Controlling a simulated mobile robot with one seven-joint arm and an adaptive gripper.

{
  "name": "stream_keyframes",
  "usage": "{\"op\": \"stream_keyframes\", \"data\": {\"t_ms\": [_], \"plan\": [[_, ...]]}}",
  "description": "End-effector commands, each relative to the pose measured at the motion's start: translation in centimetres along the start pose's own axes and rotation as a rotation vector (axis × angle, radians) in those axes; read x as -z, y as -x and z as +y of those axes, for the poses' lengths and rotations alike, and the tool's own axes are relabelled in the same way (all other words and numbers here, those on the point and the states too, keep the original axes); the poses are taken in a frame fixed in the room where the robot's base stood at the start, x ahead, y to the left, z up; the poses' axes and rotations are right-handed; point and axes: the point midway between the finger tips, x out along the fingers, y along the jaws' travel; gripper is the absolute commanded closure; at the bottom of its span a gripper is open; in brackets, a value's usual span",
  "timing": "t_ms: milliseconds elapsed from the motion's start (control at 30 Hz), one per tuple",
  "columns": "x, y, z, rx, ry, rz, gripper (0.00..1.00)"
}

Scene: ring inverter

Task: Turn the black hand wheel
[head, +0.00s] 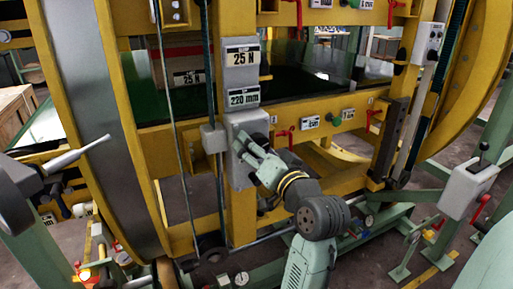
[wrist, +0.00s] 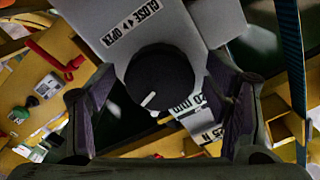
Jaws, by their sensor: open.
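The black hand wheel (wrist: 158,78) is a round black knob with a white pointer line, seen face-on in the wrist view. It sits on a grey panel (wrist: 188,22) beside a label with "CLOSE" and arrows. My gripper (wrist: 163,98) is open, with one finger to the left of the wheel and one to the right. Gaps show between fingers and wheel; I cannot tell the depth left. In the head view my gripper (head: 248,148) is at the grey box (head: 233,177) below the "220 mm" plate, and the wheel is hidden.
The yellow frame (head: 238,205) surrounds the box. A vertical dark rod (head: 212,90) and a small grey block (head: 213,138) stand just left of it. Red levers (head: 285,135) and small labelled boxes are on the yellow beam to the right.

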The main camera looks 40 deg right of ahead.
Motion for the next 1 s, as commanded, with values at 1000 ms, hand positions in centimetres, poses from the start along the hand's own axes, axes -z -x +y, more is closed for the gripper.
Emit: {"op": "stream_keyframes", "data": {"t_ms": [1000], "plan": [[0.0, 10.9, 0.0, -0.002, 0.000, -0.001, 0.29]]}}
